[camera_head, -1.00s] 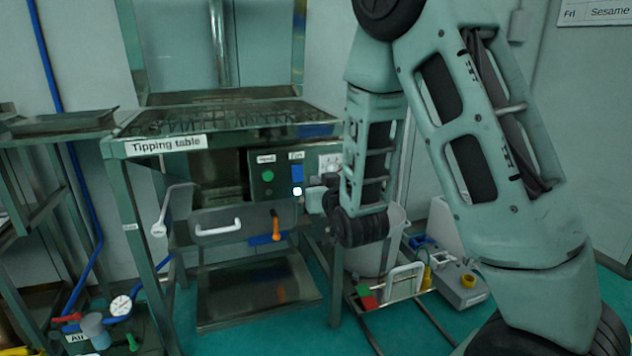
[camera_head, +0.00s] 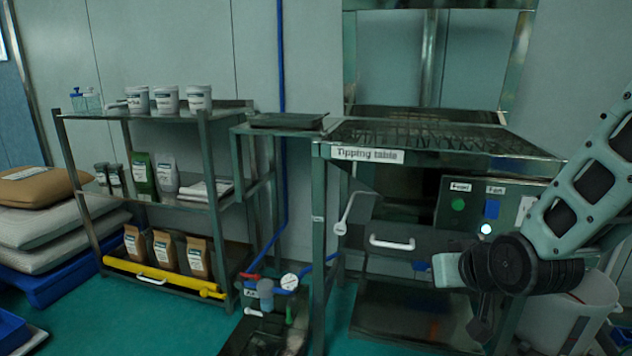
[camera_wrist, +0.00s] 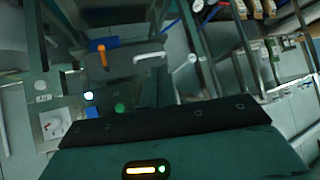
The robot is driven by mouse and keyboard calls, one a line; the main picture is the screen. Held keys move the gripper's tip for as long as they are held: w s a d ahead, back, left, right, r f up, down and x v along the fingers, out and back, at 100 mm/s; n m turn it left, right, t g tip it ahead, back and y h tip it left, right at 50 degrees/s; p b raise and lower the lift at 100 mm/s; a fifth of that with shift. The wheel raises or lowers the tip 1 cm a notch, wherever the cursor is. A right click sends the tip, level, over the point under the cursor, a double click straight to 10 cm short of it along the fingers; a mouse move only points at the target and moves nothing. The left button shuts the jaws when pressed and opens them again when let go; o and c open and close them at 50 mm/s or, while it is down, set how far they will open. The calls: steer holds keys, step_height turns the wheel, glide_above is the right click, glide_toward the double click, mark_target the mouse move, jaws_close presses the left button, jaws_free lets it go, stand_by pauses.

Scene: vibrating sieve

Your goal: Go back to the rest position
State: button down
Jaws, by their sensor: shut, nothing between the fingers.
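My gripper (camera_head: 482,328) hangs at the end of my folded arm, at the lower right of the head view, in front of the tipping table (camera_head: 367,154). It looks dark and small there; it is shut and empty. The wrist view shows a dark housing with a lit indicator along the bottom, and no object held. The table's control panel has a green button (camera_head: 457,204), which also shows in the wrist view (camera_wrist: 119,108). A drawer-like front with a white handle (camera_head: 392,243) lies behind and left of my gripper.
A shelf rack (camera_head: 206,150) with white tubs (camera_head: 138,100) and brown bags (camera_head: 163,250) stands left. Stacked sacks (camera_head: 45,225) lie at far left. A gauge (camera_head: 289,282) and hoses stand near the table's leg. A pale bin (camera_head: 590,300) is at the right. Green floor is open at front left.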

steer(key=s+a+n+g, duration=0.3)
steer(key=s+a+g, duration=0.15)
steer(key=s, duration=0.75)
steer(key=s+a+n+g, duration=0.4)
steer(key=s+g, duration=0.1)
steer(key=s, duration=0.7)
step_height(320, 180, up, 26)
steer(key=s+h+p, duration=0.1)
steer(key=p, duration=2.4)
steer(key=shift+s+d, duration=0.15)
steer(key=shift+d, duration=0.1)
